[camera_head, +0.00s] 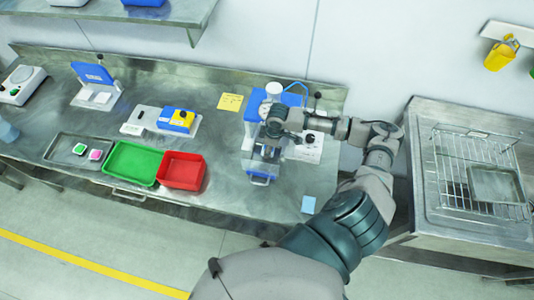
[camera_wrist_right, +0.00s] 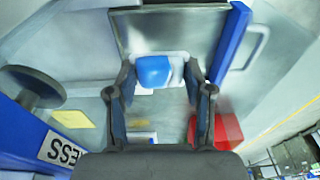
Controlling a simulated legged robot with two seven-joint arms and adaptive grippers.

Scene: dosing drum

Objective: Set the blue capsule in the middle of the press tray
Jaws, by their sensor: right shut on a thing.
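The blue capsule (camera_wrist_right: 153,72), blue with a white part on its right, is between the fingertips of my right gripper (camera_wrist_right: 160,85) in the wrist view. The gripper is shut on it. A grey metal surface of the press, apparently the press tray (camera_wrist_right: 190,30), lies just beyond the capsule; I cannot tell whether they touch. In the head view my right gripper (camera_head: 268,150) is at the front of the blue and white press (camera_head: 250,135), and it hides the capsule and most of the tray. My left gripper is not in view.
A red bin (camera_head: 181,171) and a green bin (camera_head: 130,162) stand left of the press. A steel tray (camera_head: 62,150) with a green and a pink piece is farther left. Press walls flank my right gripper closely. A wire rack (camera_head: 470,160) is at the right.

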